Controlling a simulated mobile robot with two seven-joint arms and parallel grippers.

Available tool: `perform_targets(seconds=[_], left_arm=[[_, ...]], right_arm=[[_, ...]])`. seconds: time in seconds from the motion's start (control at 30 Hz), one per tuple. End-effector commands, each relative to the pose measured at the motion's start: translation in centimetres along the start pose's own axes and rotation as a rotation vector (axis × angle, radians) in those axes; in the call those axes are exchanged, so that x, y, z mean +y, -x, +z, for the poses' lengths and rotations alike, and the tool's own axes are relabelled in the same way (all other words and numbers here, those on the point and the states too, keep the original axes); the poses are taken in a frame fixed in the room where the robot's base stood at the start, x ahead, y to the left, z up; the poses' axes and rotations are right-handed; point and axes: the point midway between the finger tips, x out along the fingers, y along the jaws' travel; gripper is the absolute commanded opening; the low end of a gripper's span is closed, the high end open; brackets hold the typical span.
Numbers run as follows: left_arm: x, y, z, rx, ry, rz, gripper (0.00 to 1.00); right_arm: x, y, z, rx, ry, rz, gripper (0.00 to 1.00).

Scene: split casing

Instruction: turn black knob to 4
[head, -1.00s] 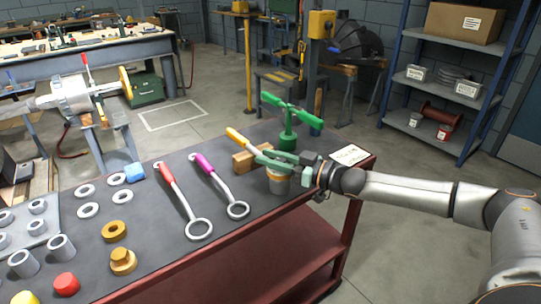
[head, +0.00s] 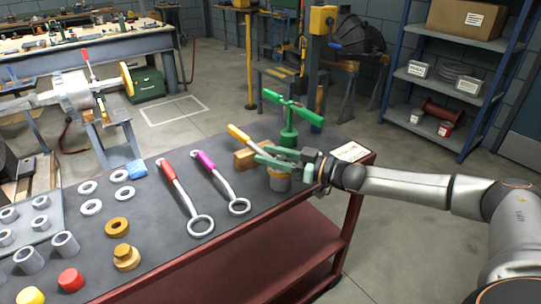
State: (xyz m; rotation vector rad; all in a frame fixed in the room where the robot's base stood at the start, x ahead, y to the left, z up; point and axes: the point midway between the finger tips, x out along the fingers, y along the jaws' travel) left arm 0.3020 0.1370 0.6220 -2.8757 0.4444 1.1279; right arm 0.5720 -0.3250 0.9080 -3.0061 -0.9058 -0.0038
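I cannot make out a black knob in the head view. I cannot tell whether the bar is held or is part of the gripper, nor whether the fingers are open. My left gripper is not in view.
The dark table (head: 150,215) holds a red-handled ring tool (head: 180,195), a purple-handled one (head: 220,180), several rings, and a green valve-like stand (head: 289,137). A wooden block (head: 244,159) and white card (head: 350,152) are near the gripper. A shelf (head: 440,85) stands at back right.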

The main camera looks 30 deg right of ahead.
Motion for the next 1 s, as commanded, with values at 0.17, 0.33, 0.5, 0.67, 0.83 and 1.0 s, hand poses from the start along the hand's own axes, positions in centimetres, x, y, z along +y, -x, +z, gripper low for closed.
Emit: perform_targets(seconds=[0.17, 0.33, 0.5, 0.67, 0.83, 1.0], left_arm=[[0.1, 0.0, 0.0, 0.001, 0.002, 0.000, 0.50], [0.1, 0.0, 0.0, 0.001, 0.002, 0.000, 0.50], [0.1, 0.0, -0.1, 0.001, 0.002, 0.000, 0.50], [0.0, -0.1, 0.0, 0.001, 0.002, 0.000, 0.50], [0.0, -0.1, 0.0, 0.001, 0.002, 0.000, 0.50], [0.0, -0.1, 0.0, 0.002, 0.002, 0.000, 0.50]], right_arm=[[0.0, 0.0, 0.1, -0.002, -0.001, 0.000, 0.62], [0.0, 0.0, 0.1, -0.002, -0.001, 0.000, 0.62], [0.1, 1.1, 0.2, -0.005, -0.002, 0.002, 0.62], [0.1, 3.9, 0.3, -0.009, -0.001, 0.003, 0.62], [0.1, 7.5, 0.3, -0.010, 0.000, 0.002, 0.62], [0.0, 10.4, 0.2, -0.008, 0.000, 0.001, 0.62]])
